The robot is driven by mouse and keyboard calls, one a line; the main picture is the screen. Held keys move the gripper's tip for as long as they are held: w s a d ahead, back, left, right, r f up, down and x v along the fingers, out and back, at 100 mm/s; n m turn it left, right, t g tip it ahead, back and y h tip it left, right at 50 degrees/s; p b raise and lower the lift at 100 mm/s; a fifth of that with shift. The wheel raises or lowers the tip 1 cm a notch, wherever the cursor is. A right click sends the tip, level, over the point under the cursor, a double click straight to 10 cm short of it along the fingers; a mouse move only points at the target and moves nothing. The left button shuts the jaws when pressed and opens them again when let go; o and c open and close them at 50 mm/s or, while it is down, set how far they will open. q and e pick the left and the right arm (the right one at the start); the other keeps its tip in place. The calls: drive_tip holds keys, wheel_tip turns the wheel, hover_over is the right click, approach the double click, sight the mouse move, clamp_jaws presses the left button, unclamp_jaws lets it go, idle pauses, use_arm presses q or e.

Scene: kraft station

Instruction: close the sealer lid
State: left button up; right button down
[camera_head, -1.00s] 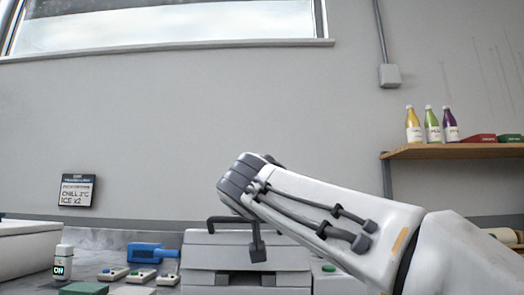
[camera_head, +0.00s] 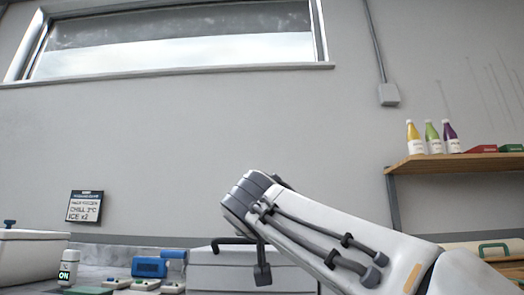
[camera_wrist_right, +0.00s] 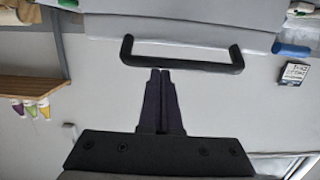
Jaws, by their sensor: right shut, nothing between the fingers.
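The sealer (camera_head: 205,275) is a pale grey box at the bottom centre of the head view, cut off by the lower edge. Its dark bar handle (camera_head: 222,241) stands at the top of the lid (camera_head: 290,258). The handle also spans the wrist view (camera_wrist_right: 185,66), joined at both ends to the grey lid panel (camera_wrist_right: 190,25). My right gripper (camera_wrist_right: 160,72) is shut and empty, its tips at the bar's middle; I cannot tell if they touch it. In the head view, the right gripper (camera_head: 262,275) hangs before the lid. How far the lid stands open is unclear. My left gripper is out of view.
A white box with a blue knob (camera_head: 30,258) stands at left. Beside it are a white bottle (camera_head: 68,268), a blue tool (camera_head: 150,267) and small blocks (camera_head: 145,285). A shelf (camera_head: 450,161) with bottles is at right.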

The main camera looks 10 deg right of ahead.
drive_tip(key=shift+w+a+f, duration=0.1)
drive_tip(key=shift+w+f, duration=0.1)
drive_tip(key=shift+f, duration=0.4)
drive_tip(key=s+a+r+p, duration=0.25)
drive_tip(key=s+r, duration=0.35)
drive_tip(key=s, duration=0.5)
drive_tip(key=s+a+f+n+g+y+p, duration=0.1)
drive_tip(key=a+f+n+g, duration=0.15)
drive_tip(key=f, duration=0.95)
drive_tip(key=s+a+f+n+g+y+p, duration=0.15)
drive_tip(key=f+n+g, duration=0.25)
drive_tip(key=f, duration=0.8)
drive_tip(key=s+d+f+n+g+y+p, duration=0.25)
drive_tip(key=s+f+g, duration=0.75)
drive_tip(key=s+f, duration=1.2)
wheel_tip(320, 180, up, 36)
drive_tip(key=w+h+p, duration=0.1)
drive_tip(key=w+p, duration=0.1)
drive_tip(key=p, duration=3.5)
drive_tip(key=shift+n, duration=0.4)
